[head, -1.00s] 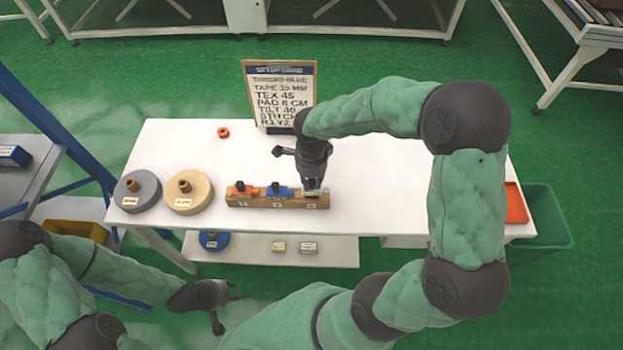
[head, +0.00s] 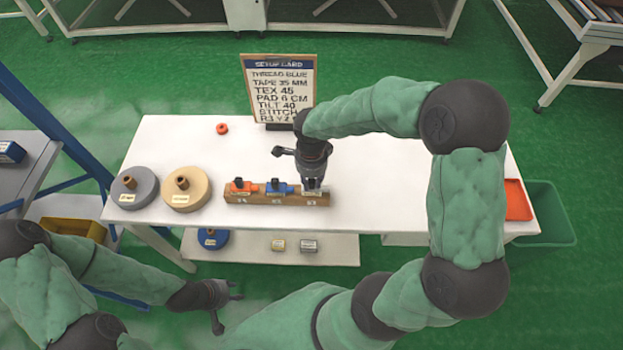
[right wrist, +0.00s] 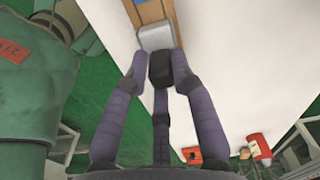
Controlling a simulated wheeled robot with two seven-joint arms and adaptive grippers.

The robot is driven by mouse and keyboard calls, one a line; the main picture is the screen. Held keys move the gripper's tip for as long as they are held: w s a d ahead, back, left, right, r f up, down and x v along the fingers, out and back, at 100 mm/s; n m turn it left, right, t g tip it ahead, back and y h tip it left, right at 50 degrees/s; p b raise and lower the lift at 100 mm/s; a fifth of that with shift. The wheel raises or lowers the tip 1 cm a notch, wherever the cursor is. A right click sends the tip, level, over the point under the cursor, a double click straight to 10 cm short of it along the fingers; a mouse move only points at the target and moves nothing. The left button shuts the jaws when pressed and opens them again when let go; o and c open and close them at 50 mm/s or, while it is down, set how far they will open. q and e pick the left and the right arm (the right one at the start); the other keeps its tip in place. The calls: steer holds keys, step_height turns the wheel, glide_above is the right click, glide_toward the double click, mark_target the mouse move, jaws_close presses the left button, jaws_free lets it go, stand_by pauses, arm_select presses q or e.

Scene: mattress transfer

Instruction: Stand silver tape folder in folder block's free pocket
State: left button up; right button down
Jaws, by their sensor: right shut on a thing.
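The folder block (head: 255,199), a long wooden bar, lies near the front edge of the white table. An orange folder (head: 241,186) and a blue folder (head: 279,188) stand in its left and middle pockets. My right gripper (head: 313,184) points down over the block's right end. It is shut on the dark grip of the silver tape folder (right wrist: 155,38), which is at the block's right pocket; the gripper partly hides it in the head view. I cannot tell whether it is fully seated. My left gripper (head: 228,305) is open and empty, in front of the table.
Grey (head: 139,196) and tan (head: 187,196) spools lie left of the block. A setup card (head: 281,85) stands behind it. An orange ring (head: 222,128) lies at the back left, and a red tray (head: 518,199) is at the right end. Table space right of the block is clear.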

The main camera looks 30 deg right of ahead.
steer(key=shift+f+b, duration=0.3)
steer(key=shift+f, duration=0.1)
steer(key=c, duration=1)
jaws_free()
steer(key=shift+o, duration=0.2)
step_height(320, 180, up, 12)
